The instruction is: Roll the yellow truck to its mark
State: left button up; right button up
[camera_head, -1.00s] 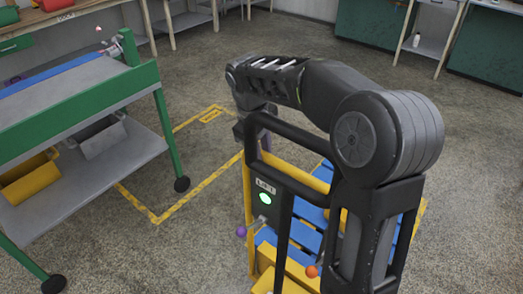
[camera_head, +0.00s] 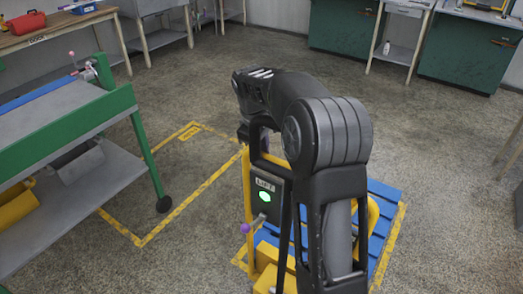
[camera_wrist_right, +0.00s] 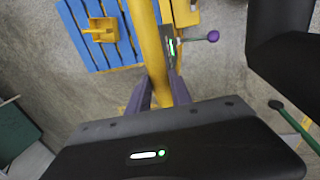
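The yellow truck (camera_head: 247,190) stands at the lower middle of the head view, partly hidden behind my right arm. It has an upright yellow frame and a dark panel (camera_head: 266,195) marked LIFT, with a green light. A purple-knobbed lever (camera_head: 246,228) shows beside the panel. My right gripper (camera_wrist_right: 162,85) has its purple fingers on both sides of the truck's yellow bar (camera_wrist_right: 155,45) and looks shut on it. A yellow floor outline (camera_head: 190,200) with a small label lies left of the truck. My left gripper is not in view.
Blue slats (camera_head: 382,205) lie behind the truck, with a yellow floor line (camera_head: 390,250) along their right side. A green-framed wheeled cart (camera_head: 115,105) stands at the left, its wheel by the outline. Benches line the back. Floor is clear at right.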

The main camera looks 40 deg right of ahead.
jog(key=shift+o, duration=0.7)
jog(key=shift+s+a, duration=0.15)
jog(key=shift+a, duration=0.25)
jog(key=shift+o, duration=1.6)
jog(key=shift+d, duration=0.25)
jog(key=shift+d, duration=0.2)
jog(key=shift+r, duration=0.1)
notch_tip(320, 180, up, 7)
jog(key=a, duration=0.1)
jog(key=shift+a+r, duration=0.2)
jog(key=shift+a, duration=0.1)
jog(key=shift+s, duration=0.1)
